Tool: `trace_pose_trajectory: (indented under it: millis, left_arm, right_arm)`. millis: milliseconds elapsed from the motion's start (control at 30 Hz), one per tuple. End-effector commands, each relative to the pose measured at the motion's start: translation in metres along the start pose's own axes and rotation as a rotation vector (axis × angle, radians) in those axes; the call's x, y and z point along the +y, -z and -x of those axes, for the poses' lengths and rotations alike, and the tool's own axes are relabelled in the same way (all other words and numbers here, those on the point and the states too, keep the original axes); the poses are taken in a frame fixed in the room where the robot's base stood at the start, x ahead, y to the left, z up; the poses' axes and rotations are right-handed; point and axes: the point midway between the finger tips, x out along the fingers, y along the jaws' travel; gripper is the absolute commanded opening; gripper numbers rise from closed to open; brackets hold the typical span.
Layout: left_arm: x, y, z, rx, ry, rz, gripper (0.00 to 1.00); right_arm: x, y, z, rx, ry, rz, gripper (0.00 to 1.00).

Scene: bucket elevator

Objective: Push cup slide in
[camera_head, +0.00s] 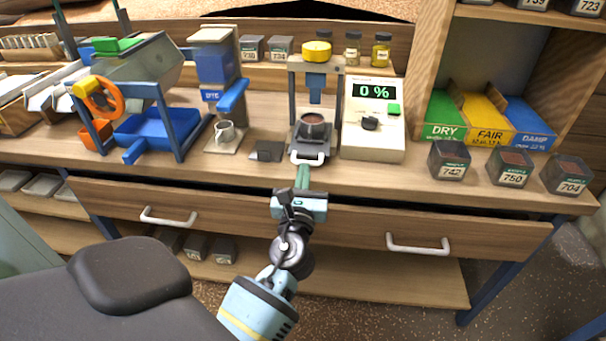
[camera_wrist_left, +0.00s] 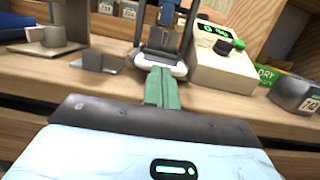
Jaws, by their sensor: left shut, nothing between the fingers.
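The cup (camera_head: 314,120), dark with brown contents, sits on the dark cup slide (camera_head: 318,147) under the press frame (camera_head: 293,88). The slide has a white handle (camera_head: 308,160) on its front; the handle also shows in the left wrist view (camera_wrist_left: 178,70). My left gripper (camera_head: 303,168) is shut and empty, with its green fingertips at the front of the handle. In the left wrist view the fingertips (camera_wrist_left: 160,72) overlap the handle; I cannot tell if they touch it. The cup is not clear in that view. My right gripper is not in view.
A meter reading 0 % (camera_head: 375,135) stands right of the press. A small grey block (camera_head: 266,150) and a pale cup on a stand (camera_head: 225,132) are to the left. Dark labelled boxes (camera_head: 450,160) are at the right. Drawer handles (camera_head: 417,245) stick out below the bench edge.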

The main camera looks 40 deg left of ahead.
Motion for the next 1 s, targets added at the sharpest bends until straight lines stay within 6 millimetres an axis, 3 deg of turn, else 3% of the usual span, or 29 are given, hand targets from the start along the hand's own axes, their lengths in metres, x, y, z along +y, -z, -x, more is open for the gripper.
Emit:
trace_pose_trajectory:
  millis: [167,433,1000]
  left_arm:
    - [-0.001,0.001,-0.005,-0.001,0.001,0.0,0.0]
    - [-0.001,0.006,-0.036,-0.001,0.001,-0.001,0.0]
    - [0.001,0.007,-0.038,0.0,0.0,-0.001,0.0]
  right_arm:
    - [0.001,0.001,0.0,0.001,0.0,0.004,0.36]
    - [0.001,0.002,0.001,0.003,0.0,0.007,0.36]
    - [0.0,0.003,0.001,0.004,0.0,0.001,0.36]
